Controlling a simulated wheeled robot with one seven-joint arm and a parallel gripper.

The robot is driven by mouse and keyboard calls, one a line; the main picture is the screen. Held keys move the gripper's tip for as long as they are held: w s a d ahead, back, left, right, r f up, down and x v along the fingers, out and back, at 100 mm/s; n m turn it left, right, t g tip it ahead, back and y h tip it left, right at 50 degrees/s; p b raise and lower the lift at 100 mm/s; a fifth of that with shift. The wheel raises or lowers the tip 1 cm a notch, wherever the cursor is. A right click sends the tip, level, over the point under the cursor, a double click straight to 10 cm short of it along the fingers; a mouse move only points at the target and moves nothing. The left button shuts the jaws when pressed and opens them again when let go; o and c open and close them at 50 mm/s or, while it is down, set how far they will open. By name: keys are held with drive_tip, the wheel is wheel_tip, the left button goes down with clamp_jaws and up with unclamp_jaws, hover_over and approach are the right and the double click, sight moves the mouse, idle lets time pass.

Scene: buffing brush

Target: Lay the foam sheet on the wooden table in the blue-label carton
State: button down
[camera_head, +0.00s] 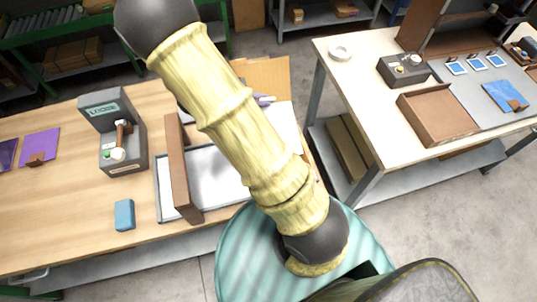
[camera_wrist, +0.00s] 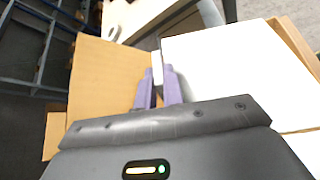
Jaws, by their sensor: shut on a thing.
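My gripper (camera_wrist: 160,92) has purple fingers, closed on a thin white edge that seems to belong to the foam sheet. The white foam sheet (camera_wrist: 235,72) spreads to the right of the fingers in the wrist view. In the head view part of the sheet (camera_head: 286,122) shows right of my arm, which hides the rest. Cardboard of an open carton (camera_wrist: 105,80) lies left of the fingers, and it also shows behind them in the head view (camera_head: 268,74). No blue label shows, so I cannot tell which carton this is.
The wooden table (camera_head: 60,210) bears a grey device (camera_head: 112,140), a blue block (camera_head: 124,214), and a grey-rimmed tray (camera_head: 160,200) with a brown board (camera_head: 180,165) across its left side. A second table (camera_head: 365,85) with a brown tray (camera_head: 438,115) stands right, across a gap.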

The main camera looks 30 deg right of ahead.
drive_tip(key=shift+s, duration=0.15)
drive_tip(key=shift+f+p, duration=0.4)
drive_tip(key=shift+f, duration=2.5)
wheel_tip(320, 180, down, 4)
drive_tip(key=shift+d+f+p, duration=0.1)
drive_tip(key=shift+p, duration=0.3)
